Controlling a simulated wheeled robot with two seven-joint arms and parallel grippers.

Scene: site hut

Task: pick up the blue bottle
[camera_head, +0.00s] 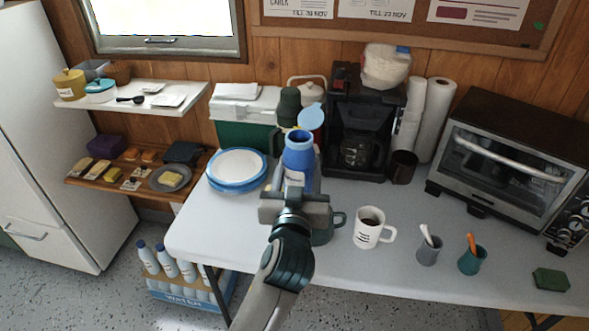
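The blue bottle (298,156) stands upright near the middle of the white table, in front of the green cooler and left of the coffee maker. Its light-blue lid (311,117) is flipped open. My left gripper (297,173) comes up from below and has its fingers on both sides of the bottle, seemingly pressed against it. The gripper hides the bottle's lower part, so I cannot tell whether its base touches the table. My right gripper is out of view.
Blue-rimmed plates (237,168) lie just left of the bottle. The coffee maker (365,122) and green cooler (243,134) stand close by. The front-left tabletop is clear.

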